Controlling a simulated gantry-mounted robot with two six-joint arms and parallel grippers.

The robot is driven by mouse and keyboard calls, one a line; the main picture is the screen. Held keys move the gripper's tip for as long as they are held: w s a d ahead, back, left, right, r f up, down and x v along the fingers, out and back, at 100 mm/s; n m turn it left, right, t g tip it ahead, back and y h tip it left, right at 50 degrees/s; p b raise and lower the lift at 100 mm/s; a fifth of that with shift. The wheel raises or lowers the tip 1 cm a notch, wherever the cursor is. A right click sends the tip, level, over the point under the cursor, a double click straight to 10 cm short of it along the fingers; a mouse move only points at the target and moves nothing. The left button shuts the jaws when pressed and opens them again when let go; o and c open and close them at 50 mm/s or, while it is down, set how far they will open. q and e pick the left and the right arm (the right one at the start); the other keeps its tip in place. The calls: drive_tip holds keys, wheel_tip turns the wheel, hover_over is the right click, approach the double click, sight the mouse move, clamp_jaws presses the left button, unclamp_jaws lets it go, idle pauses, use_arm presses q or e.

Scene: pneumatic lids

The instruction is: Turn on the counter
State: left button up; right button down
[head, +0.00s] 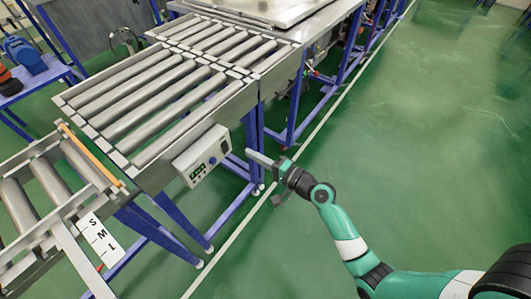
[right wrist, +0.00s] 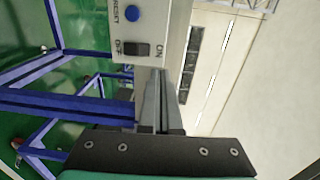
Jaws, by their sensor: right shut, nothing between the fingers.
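The counter is a light grey box (head: 202,157) on the side of the roller conveyor, with a small display and several controls on its face. In the right wrist view its panel (right wrist: 174,18) carries a blue RESET button (right wrist: 132,13) and a dark rocker switch (right wrist: 137,49) between the marks OFF and ON. I cannot tell which side of the rocker is pressed. My right gripper (head: 252,157) is shut and empty, to the right of the box. Its fingertips (right wrist: 158,75) appear just below the ON mark in the wrist view; contact cannot be told. My left gripper is not in view.
The roller conveyor (head: 245,80) stands on blue legs left of my arm. A second roller section (head: 20,205) is at the lower left, with a white lettered sheet (head: 100,240) near it. The green floor (head: 430,130) at the right is clear.

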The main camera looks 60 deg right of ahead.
drive_tip(key=s, duration=0.2)
drive_tip(key=s+r, duration=0.1)
drive_tip(key=s, duration=0.1)
drive_tip(key=shift+r+p, duration=0.15)
drive_tip(key=shift+p, duration=0.2)
drive_tip(key=shift+w+a, duration=0.1)
